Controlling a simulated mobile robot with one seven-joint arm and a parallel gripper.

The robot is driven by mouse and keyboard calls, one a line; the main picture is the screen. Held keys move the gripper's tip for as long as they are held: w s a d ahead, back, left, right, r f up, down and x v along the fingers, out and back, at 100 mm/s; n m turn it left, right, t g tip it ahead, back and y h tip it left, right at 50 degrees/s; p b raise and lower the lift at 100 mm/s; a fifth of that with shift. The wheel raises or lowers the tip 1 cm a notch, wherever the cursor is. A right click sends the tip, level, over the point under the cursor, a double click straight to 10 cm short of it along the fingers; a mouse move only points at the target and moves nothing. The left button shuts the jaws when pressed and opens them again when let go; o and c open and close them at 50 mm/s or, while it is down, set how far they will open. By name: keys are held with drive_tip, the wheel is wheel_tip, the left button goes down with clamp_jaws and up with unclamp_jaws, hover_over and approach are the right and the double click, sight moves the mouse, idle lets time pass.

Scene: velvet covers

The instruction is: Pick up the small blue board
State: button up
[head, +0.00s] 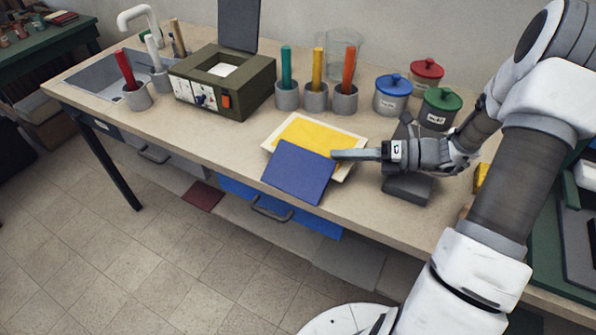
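The small blue board (298,173) is a flat blue rectangle at the bench's front edge. It overlaps the front left part of a cream tray (353,168) with a yellow surface (308,132). My gripper (336,155) reaches in from the right, and its fingertips meet the board's upper right corner in the picture.
Grey holders with teal, yellow and orange sticks (317,80) stand behind the tray. Lidded jars (392,95) are to their right. An olive box (222,85) with a raised lid and a sink (105,75) are at left. A grey block (408,187) lies under my wrist.

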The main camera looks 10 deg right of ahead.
sight(298, 171)
drive_tip(key=shift+b+x, duration=0.5)
drive_tip(key=shift+x, duration=2)
drive_tip(key=shift+s+a, duration=0.1)
drive_tip(key=shift+s, duration=0.1)
clamp_jaws()
